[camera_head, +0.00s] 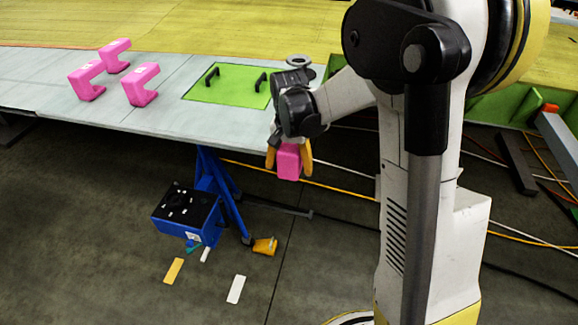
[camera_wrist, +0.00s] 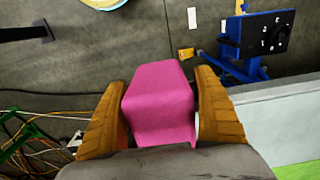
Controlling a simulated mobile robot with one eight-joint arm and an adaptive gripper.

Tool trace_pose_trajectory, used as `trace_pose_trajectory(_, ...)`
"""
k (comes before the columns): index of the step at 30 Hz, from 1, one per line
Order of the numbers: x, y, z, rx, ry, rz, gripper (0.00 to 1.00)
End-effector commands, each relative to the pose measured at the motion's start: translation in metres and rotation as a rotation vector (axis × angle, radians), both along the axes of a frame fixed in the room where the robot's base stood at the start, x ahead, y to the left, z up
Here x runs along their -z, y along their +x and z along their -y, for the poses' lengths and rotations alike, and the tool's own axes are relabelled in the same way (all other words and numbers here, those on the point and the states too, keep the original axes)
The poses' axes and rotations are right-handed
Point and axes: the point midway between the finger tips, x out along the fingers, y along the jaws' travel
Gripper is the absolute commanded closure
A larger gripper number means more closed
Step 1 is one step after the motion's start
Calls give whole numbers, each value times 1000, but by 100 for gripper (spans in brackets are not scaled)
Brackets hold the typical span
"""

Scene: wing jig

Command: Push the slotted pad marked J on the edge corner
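My gripper (camera_head: 289,158) has two orange fingers closed on the sides of a pink pad (camera_head: 288,166), hanging in the air just off the table's near edge. In the wrist view the pad (camera_wrist: 158,105) sits between both fingers, with no letter readable on it. Three similar pink slotted pads are at the left of the table: a near-left one (camera_head: 86,82), a back one (camera_head: 116,55) and a front-right one (camera_head: 142,84). Pale marks show on some, but I cannot read any J. The grey table edge (camera_head: 165,122) lies left of my gripper; its corner is partly hidden by my arm.
A green plate (camera_head: 228,86) with two black handles and a grey ring (camera_head: 298,60) lie on the table. Below stands a blue stand (camera_head: 215,190) with a black-topped box (camera_head: 183,208). Cables cross the floor; a dark beam (camera_head: 515,163) is at right.

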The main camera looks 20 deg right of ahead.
Motion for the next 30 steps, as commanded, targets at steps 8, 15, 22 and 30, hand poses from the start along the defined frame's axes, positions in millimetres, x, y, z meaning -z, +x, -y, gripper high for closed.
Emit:
trace_pose_trajectory(8,-3,0,0,0,1,-1,21)
trace_pose_trajectory(15,-44,-1,-1,0,1,-1,21)
trace_pose_trajectory(22,-93,-1,-1,0,1,-1,21)
trace_pose_trajectory(30,-120,-1,-1,0,0,0,21)
